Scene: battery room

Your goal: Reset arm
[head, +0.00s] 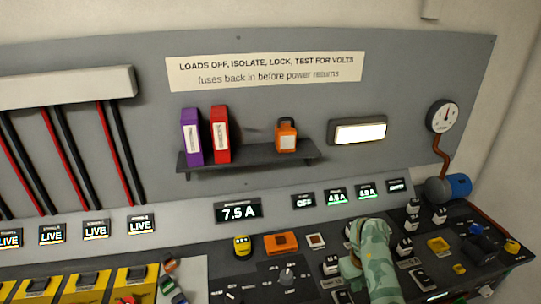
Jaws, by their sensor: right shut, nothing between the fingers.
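My right arm, in a green camouflage pattern, comes up from the bottom edge right of centre in the head view. My right gripper (350,268) is low over the dark control desk (215,287), beside several small black-and-white switches. It is shut and holds nothing. Part of the desk behind the arm is hidden. My left gripper is not in view.
A dark shelf (250,160) on the grey panel holds a purple binder (191,137), a red binder (221,134) and an orange padlock-like item (286,136). A gauge (443,116) and a blue-ended cylinder (458,186) are at right. Yellow-framed units (90,284) stand lower left.

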